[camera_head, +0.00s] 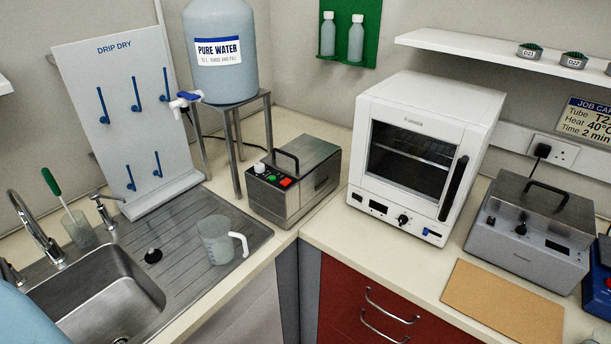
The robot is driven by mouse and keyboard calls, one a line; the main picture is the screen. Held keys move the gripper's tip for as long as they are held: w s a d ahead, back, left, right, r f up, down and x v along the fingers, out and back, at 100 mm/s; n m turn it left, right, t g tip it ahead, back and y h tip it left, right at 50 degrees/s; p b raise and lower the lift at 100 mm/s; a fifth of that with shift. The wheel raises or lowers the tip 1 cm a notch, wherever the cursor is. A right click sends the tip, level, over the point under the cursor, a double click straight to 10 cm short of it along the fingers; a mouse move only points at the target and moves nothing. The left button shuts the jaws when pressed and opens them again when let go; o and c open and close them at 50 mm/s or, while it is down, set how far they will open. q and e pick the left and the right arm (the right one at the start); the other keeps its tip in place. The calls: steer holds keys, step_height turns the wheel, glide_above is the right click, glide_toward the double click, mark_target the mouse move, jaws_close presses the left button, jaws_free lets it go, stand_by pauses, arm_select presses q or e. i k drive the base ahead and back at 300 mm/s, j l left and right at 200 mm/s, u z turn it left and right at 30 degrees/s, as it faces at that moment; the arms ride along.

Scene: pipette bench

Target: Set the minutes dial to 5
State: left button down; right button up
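No dial in view has a readable minutes label, so I cannot tell which is the minutes dial. The grey metal unit (530,230) at the right has dark knobs (521,229) and a small dark display (557,247) on its front. The white oven (424,155) has a black knob (403,220) between a dark display and a blue switch. The steel box (300,180) in the corner has a white knob (259,168) and coloured buttons. The knob settings are too small to read. Neither of my grippers is in view.
A job card (590,118), cut off at the right, reads "Time 2 min". A brown mat (503,302) lies before the grey unit. A jug (217,240) stands by the sink (95,295). A blue device (598,285) is at the right edge. Counter before the oven is clear.

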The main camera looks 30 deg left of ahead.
mark_target(258, 167)
steer(key=u, duration=1.35)
steer(key=z, duration=0.15)
steer(key=i+l, duration=0.05)
